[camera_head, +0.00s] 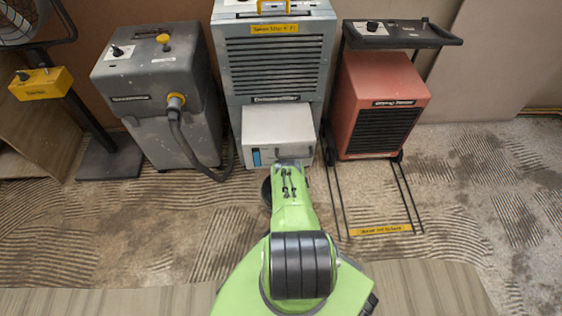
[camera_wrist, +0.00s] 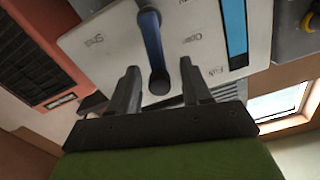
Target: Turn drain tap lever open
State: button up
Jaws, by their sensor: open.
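The drain tap lever (camera_wrist: 151,38) is a blue bar with a dark round end, on a pale panel (camera_wrist: 95,45) in the wrist view. It runs up the picture between the printed words "Shut" at left and "Open" at right. My gripper (camera_wrist: 160,72) is open, with one finger on each side of the lever's dark round end. I cannot tell whether either finger touches it. In the head view the pale box (camera_head: 278,125) sits low on the grey dehumidifier (camera_head: 275,65); my gripper (camera_head: 291,168) is at its front, and the lever is not clearly visible there.
A blue strip (camera_wrist: 234,30) marked "Full" lies beside the lever. A grey machine with a hose (camera_head: 160,75) stands left, and a red heater-like unit (camera_head: 380,100) on a wire frame stands right. Ridged, dirty floor (camera_head: 480,200) is open in front.

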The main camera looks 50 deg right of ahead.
jog(key=shift+r, duration=0.1)
grip_shut()
jog(key=n, duration=0.1)
jog(key=w+a+n, duration=0.1)
jog(key=n, duration=0.1)
dwell(0.4)
grip_release()
